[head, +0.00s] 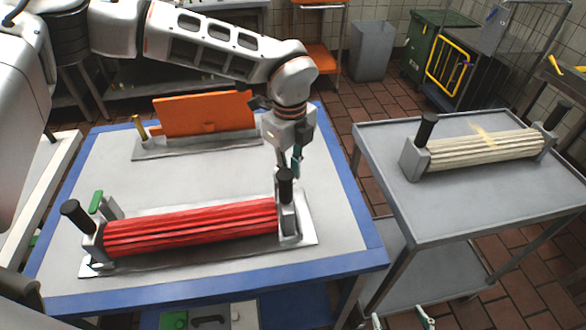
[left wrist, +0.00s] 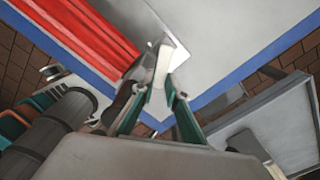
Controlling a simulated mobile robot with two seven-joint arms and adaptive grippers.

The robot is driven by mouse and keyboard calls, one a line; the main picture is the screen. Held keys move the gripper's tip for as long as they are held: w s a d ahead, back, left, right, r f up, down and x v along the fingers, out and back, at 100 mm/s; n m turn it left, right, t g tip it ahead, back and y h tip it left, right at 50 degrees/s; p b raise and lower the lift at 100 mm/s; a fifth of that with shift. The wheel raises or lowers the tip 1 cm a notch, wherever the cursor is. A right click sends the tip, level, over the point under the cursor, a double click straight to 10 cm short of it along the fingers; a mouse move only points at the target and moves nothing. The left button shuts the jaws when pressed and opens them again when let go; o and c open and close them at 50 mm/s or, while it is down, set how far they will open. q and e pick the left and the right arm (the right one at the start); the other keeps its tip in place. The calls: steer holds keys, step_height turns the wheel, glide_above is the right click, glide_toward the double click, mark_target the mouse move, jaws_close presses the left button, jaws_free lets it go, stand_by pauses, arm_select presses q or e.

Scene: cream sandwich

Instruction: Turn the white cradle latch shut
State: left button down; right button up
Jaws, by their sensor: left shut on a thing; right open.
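The white cradle latch (left wrist: 161,66) shows in the left wrist view between the fingertips of my left gripper (left wrist: 162,84); its tip lies near the end of the red fluted roller (left wrist: 95,35). In the head view my left gripper (head: 289,165) reaches down at the right end of the grey cradle (head: 290,220), behind a black handle (head: 286,184), and the latch is mostly hidden there. The red roller (head: 190,226) lies across the cradle. A green latch (head: 96,201) stands up at its left end. My right gripper (head: 401,321) is open and empty at the bottom edge.
An orange plate (head: 205,114) stands in a holder at the back of the blue-edged table (head: 130,300). A grey cart (head: 400,195) at right bears a cream fluted roller (head: 485,150) with black handles. The table's middle is clear; a gap separates table and cart.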

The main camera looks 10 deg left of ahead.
arm_select(q)
steer(key=shift+s+a+m, duration=0.25)
steer(key=shift+a+m, duration=0.05)
steer(key=shift+m, duration=0.85)
steer(key=shift+s+a+m, duration=0.25)
steer(key=shift+a+m, duration=0.05)
steer(key=shift+m, duration=0.8)
steer(key=shift+s+a+m, duration=0.25)
steer(key=shift+a+m, duration=0.05)
steer(key=shift+m, duration=0.85)
steer(key=c, duration=2)
jaws_free()
step_height(320, 180, up, 12)
steer(key=shift+r, duration=0.1)
